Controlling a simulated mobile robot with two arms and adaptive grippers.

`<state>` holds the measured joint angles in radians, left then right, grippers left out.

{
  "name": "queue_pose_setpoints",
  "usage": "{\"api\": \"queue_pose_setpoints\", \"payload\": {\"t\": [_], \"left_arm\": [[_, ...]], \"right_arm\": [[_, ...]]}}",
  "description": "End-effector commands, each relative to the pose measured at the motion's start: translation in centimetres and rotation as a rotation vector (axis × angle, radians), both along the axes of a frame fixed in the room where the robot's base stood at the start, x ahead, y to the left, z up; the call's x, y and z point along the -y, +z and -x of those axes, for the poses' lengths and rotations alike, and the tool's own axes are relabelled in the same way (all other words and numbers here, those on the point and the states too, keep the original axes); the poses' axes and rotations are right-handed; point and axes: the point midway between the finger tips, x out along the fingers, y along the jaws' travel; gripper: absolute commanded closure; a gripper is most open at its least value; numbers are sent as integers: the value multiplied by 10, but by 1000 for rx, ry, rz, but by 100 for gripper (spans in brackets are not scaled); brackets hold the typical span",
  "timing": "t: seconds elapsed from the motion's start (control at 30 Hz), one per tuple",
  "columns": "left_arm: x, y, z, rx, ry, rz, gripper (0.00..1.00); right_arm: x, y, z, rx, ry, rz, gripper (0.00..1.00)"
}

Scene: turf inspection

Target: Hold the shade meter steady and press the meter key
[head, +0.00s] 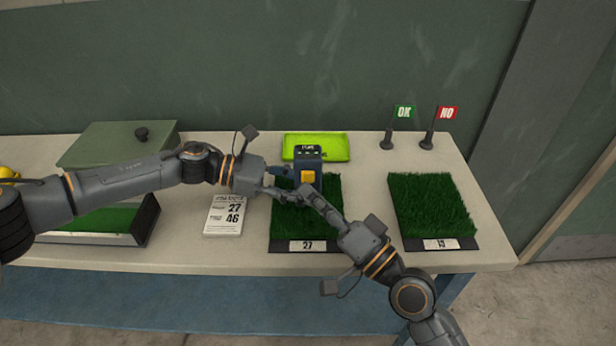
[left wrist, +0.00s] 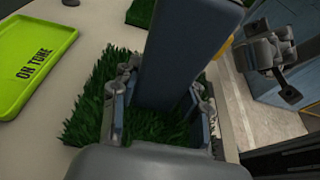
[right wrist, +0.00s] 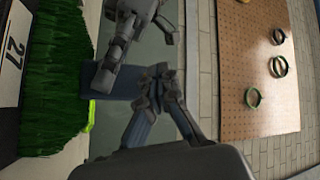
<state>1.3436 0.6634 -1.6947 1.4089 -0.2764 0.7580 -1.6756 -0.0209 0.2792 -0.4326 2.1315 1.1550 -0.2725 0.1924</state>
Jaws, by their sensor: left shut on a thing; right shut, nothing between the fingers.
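The shade meter (head: 308,154) is a dark blue upright block with a yellow key (head: 308,177) on its front. It stands over the turf sample (head: 285,228) labelled 27. My left gripper (head: 280,182) is shut on the meter's lower part from the left. The left wrist view shows the meter (left wrist: 190,45) between its fingers, above the grass. My right gripper (head: 304,192) is shut and empty, its fingertips just below and in front of the key. Whether they touch it cannot be told. The right wrist view shows the closed fingers (right wrist: 158,82) near the meter.
A second turf sample (head: 432,205) lies at the right. OK (head: 404,112) and NO (head: 446,113) flags stand behind it. A lime tray (head: 332,148) lies behind the meter. A number card (head: 224,216) and a green-lidded box (head: 115,145) are at the left.

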Motion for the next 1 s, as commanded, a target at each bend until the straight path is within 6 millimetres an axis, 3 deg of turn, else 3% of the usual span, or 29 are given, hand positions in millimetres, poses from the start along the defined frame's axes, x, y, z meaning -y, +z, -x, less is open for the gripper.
{"api": "queue_pose_setpoints", "payload": {"t": [1.0], "left_arm": [[0,0,0,0,0,0,73]], "right_arm": [[0,0,-8,0,0,0,100]]}}
